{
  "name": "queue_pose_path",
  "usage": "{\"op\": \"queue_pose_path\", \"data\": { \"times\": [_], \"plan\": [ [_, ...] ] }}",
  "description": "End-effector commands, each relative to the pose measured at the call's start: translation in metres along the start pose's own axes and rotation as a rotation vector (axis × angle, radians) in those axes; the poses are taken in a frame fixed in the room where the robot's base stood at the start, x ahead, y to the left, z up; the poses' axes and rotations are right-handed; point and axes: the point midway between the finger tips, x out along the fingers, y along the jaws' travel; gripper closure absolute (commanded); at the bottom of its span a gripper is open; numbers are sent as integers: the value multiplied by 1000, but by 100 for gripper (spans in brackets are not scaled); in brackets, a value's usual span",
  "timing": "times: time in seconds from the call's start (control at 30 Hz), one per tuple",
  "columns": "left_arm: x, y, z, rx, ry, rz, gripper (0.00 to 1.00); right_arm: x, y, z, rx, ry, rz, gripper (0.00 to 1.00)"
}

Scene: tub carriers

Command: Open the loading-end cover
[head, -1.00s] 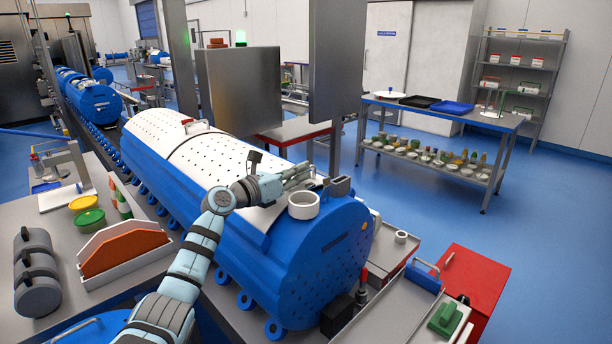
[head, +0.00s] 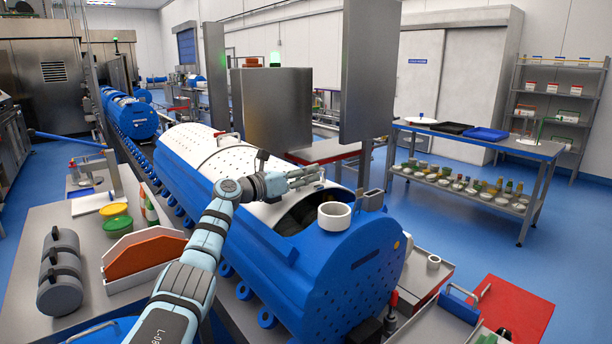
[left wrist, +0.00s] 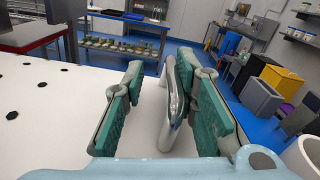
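The blue tub carrier (head: 345,270) lies lengthwise with its near end towards me. Its white perforated loading-end cover (head: 262,213) is partly open: a dark gap (head: 300,212) shows between the cover's edge and the blue end. My left gripper (head: 308,177) is above the cover, just over this gap. In the left wrist view, a pale bar handle (left wrist: 168,125) stands between the teal fingers, close to the right-hand finger, with a clear gap to the left-hand finger. The left gripper is open around the handle. The right gripper is out of view.
A white ring (head: 334,215) stands on the carrier's near end. A grey panel (head: 370,75) rises behind the carrier. A work table (head: 125,315) with grey cylinders (head: 60,270) is at left. Blue floor lies open beyond.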

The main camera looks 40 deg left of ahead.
Motion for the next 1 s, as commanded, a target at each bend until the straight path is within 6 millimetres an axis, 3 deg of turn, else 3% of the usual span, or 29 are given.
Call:
{"op": "queue_pose_path", "data": {
  "times": [0.53, 0.9, 1.0],
  "plan": [
    [-3, 0, 0, 1, -1, -1, 70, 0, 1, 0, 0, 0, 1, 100],
    [-65, -1, 0, 6, 2, 0, 70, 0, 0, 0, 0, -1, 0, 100],
    [-72, -3, 1, 4, 0, -3, 70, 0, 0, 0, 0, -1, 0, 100]
  ]
}}
